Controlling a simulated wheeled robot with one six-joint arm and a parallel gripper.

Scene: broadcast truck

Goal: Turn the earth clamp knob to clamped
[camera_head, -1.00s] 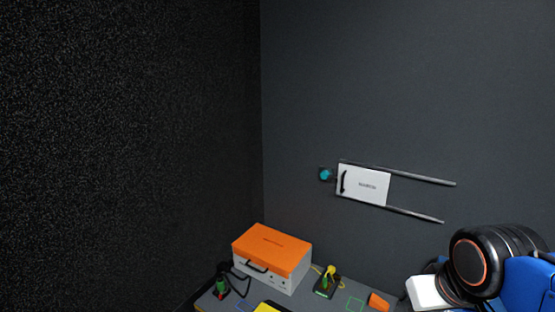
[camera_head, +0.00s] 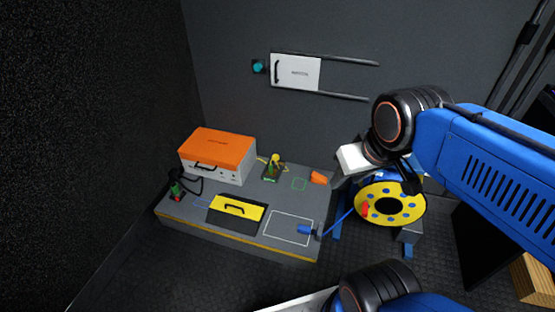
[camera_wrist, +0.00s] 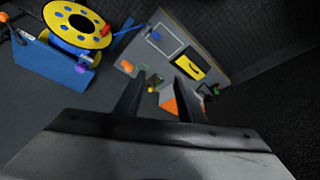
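The likely earth clamp is a small dark block with a green body and a yellow knob (camera_head: 275,157) on top, with a yellow cable behind it. It stands at the back of the grey bench (camera_head: 190,207), right of the orange-lidded case (camera_head: 218,140). The yellow knob also shows small in the wrist view (camera_wrist: 151,89), between the two fingers in the picture but well beyond them. Whether it stands clamped is too small to tell. My gripper (camera_wrist: 161,72) is open and empty, above and away from the bench.
A yellow cable reel (camera_head: 372,191) on a blue stand is right of the bench. A yellow-lidded box (camera_head: 220,204), a small orange object (camera_head: 319,177) and a red-and-green device (camera_head: 175,188) are on the bench. A white wall panel (camera_head: 305,72) with a teal knob (camera_head: 258,66) is above.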

